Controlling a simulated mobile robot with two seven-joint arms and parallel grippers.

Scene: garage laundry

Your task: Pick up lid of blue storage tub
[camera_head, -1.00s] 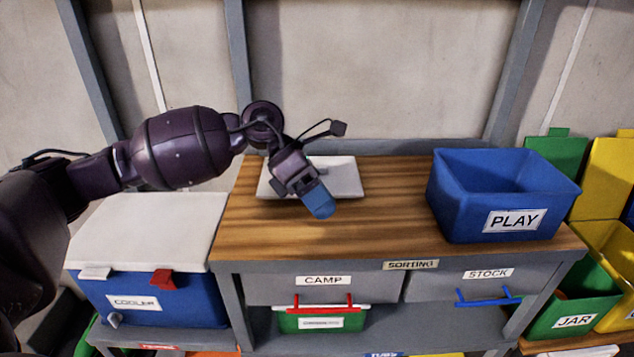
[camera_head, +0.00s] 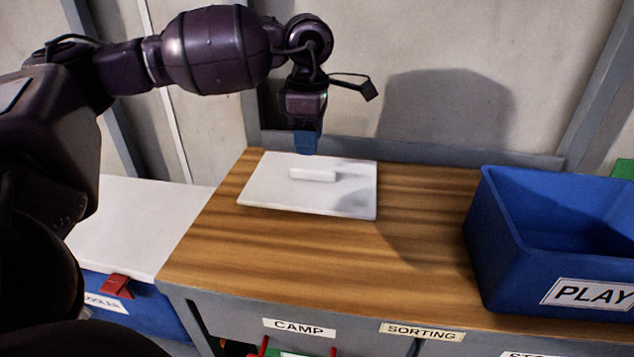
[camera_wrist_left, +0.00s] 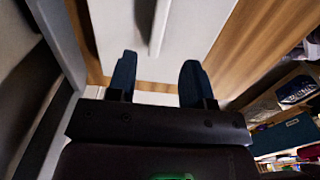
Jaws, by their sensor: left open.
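The white lid (camera_head: 347,203) lies flat on the wooden tabletop, with a small raised bar handle (camera_head: 313,174) at its middle. The blue storage tub (camera_head: 520,257), labelled PLAY, stands open at the right of the tabletop. My left gripper (camera_head: 307,147) points down above the lid's back edge, behind the handle, and is apart from it. In the left wrist view the two blue fingers (camera_wrist_left: 157,75) are spread and empty, with the white lid (camera_wrist_left: 112,30) and its handle (camera_wrist_left: 163,25) beyond them. My right gripper is not in view.
The wooden tabletop (camera_head: 290,255) is clear between lid and tub. A low grey rail (camera_head: 440,154) and wall stand behind. A cooler with a white top (camera_head: 140,225) sits at the left. Drawers labelled CAMP (camera_head: 299,327) and SORTING are below.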

